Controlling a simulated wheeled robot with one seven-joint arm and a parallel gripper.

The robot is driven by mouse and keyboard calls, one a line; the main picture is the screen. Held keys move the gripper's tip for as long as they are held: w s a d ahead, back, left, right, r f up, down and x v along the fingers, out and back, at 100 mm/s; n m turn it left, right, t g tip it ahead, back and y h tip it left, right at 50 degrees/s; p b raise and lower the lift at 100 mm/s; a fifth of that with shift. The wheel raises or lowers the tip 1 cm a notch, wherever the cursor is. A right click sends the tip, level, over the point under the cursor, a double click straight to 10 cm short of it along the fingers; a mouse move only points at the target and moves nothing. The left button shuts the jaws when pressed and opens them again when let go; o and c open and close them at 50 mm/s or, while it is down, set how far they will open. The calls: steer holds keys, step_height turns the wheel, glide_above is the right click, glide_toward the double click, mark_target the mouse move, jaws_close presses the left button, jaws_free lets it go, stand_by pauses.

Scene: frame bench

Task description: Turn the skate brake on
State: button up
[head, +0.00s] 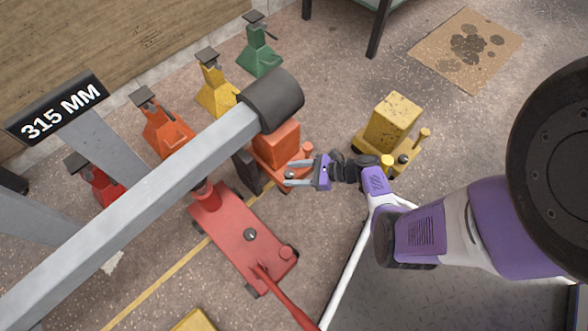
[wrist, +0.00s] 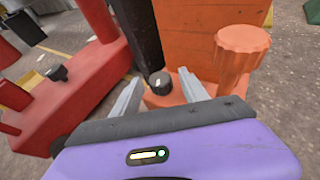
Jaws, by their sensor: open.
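An orange skate (head: 277,141) stands on the floor in the middle of the head view. It also fills the upper right of the wrist view (wrist: 208,40), with an orange round cap on its right. A small black knob (wrist: 160,83) with a white mark sits on its low front ledge. My gripper (head: 288,174) is open over this ledge. In the wrist view its two fingers (wrist: 159,88) point at the knob, one to either side. I cannot tell whether they touch it. A yellow skate (head: 391,122) with a dark knob stands apart to the right.
A red floor jack (head: 228,228) lies just left of my gripper, its own dark knob (wrist: 58,73) on top. A grey beam (head: 150,200) crosses above. Several jack stands (head: 166,128) line the wall. A stained cardboard sheet (head: 467,48) lies at the back right.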

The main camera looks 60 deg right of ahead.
step_height(320, 180, up, 20)
steer(key=p, duration=1.3)
steer(key=s+a+f+n+g+h+b, duration=0.1)
steer(key=a+f+n+g+b, duration=0.1)
steer(key=a+f+n+g, duration=0.4)
steer(key=s+a+f+n+g+b, duration=0.1)
steer(key=a+f+n+g, duration=0.2)
steer(key=f, duration=0.4)
steer(key=w+d+f+n+g+h+b, duration=0.1)
steer(key=d+f+n+h+b, duration=0.1)
steer(key=w+d+f+n+g+h+b, duration=0.1)
steer(key=d+f+n+h+b, duration=0.1)
steer(key=d+h, duration=0.1)
steer(key=w+d+f+n+g+h+b, duration=0.1)
steer(key=d+f+n+h+b, duration=0.1)
steer(key=h, duration=0.1)
steer(key=shift+w+d+n+b, duration=0.25)
steer(key=shift+d+n+b, duration=0.05)
steer(key=shift+d+b, duration=0.1)
